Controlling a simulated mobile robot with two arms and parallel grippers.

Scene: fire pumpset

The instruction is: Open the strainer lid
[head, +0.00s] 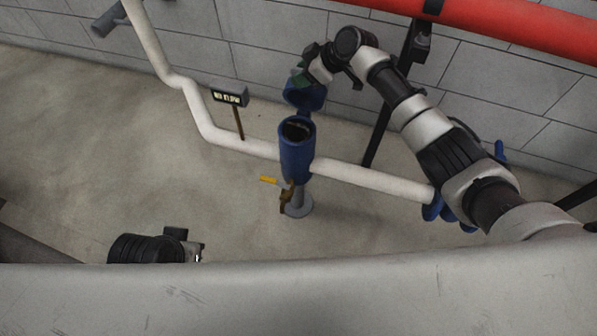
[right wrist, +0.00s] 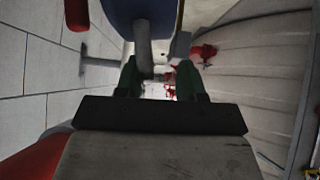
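The blue strainer (head: 297,155) stands upright on the white pipe, its round top open and dark inside. Its blue lid (head: 304,97) is swung up and tilted back behind the opening, toward the wall. My right gripper (head: 301,76), with green fingers, is at the lid's upper left edge. In the right wrist view the right gripper's fingers (right wrist: 160,78) stand apart, with a grey lid handle (right wrist: 143,48) between them, nearer the left finger; the blue lid (right wrist: 124,8) is above. My left gripper (head: 197,252) shows only partly at the lower left; its fingers are unclear.
A yellow valve handle (head: 268,180) sits low beside the strainer. A red pipe (head: 510,28) and block wall lie behind. Floor at left is clear.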

